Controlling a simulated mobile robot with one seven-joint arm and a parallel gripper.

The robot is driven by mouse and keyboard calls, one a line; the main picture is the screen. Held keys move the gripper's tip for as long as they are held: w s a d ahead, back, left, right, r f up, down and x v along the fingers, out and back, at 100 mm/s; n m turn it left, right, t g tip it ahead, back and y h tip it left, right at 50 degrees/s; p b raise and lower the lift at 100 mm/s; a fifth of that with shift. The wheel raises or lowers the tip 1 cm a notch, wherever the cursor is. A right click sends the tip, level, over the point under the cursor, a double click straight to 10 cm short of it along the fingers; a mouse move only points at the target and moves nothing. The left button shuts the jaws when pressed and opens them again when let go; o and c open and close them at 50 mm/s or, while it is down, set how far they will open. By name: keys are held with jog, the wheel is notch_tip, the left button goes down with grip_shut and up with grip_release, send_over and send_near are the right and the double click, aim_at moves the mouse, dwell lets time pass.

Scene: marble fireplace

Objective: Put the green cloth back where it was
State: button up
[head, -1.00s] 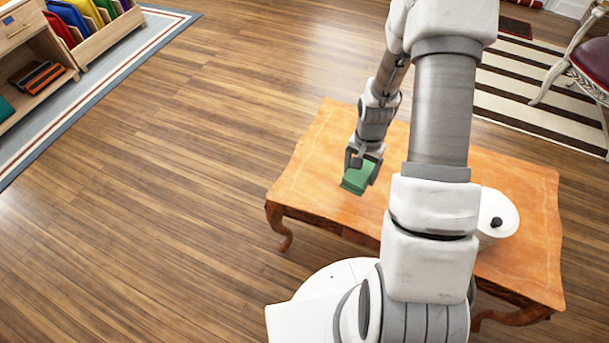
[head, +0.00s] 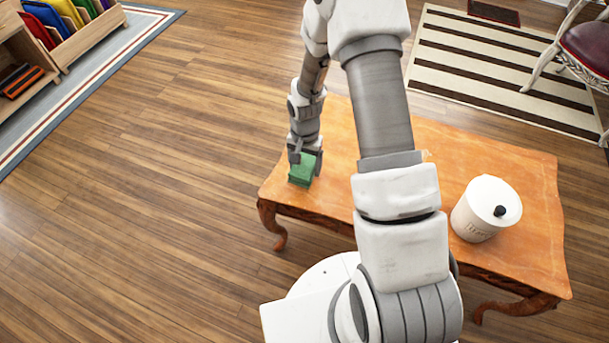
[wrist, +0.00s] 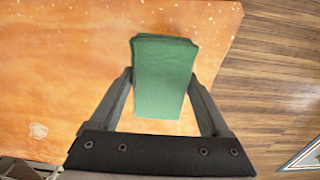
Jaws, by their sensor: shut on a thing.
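The green cloth (head: 302,170) is a small folded green block, held over the left end of the orange wooden table (head: 345,178). My gripper (head: 307,158) is shut on it, with one finger on each side. In the wrist view the cloth (wrist: 163,75) sits between the two fingertips of my gripper (wrist: 163,78), with the tabletop (wrist: 60,60) beneath and the table's edge to its right. I cannot tell whether the cloth touches the tabletop.
A white lidded canister (head: 485,208) stands on the right part of the table. A shelf with coloured folders (head: 70,15) is at the upper left. A striped rug (head: 500,75) and a chair (head: 588,50) are at the upper right. Wooden floor is clear on the left.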

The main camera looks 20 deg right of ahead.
aim_at(305, 173)
jog(key=shift+f+b, duration=0.85)
jog(key=shift+f, duration=1.15)
jog(key=shift+f, duration=0.1)
jog(key=o, duration=1.2)
jog(key=shift+f, duration=0.1)
jog(key=shift+c, duration=0.2)
